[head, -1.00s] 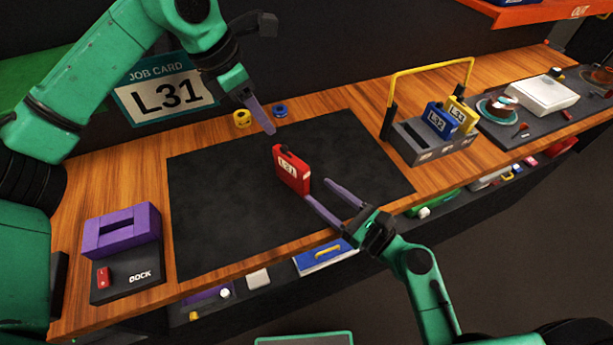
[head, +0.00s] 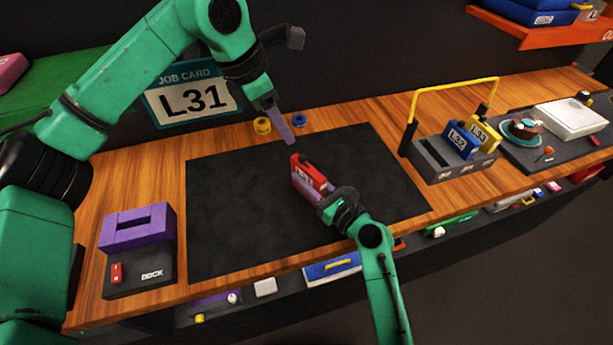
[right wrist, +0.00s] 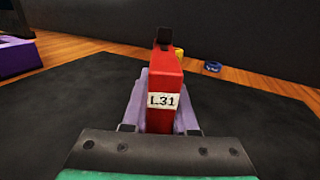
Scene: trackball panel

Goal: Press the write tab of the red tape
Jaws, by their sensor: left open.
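The red tape (head: 306,173), labelled L31, stands upright on the dark mat (head: 235,215). In the right wrist view the red tape (right wrist: 163,82) faces me, with a small black tab (right wrist: 163,37) on its top. My right gripper (head: 318,187) has its purple fingers on both sides of the tape, low down; I cannot tell whether they press on it. My left gripper (head: 288,138) is open and empty, pointing down just above and behind the tape, apart from it. Its fingers overlap in the head view.
A purple dock (head: 139,227) stands at the left. A grey rack (head: 440,165) with a blue tape (head: 460,141) and a yellow tape (head: 484,134) under a yellow bar stands at the right. Yellow (head: 262,126) and blue (head: 299,121) rolls lie behind the mat.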

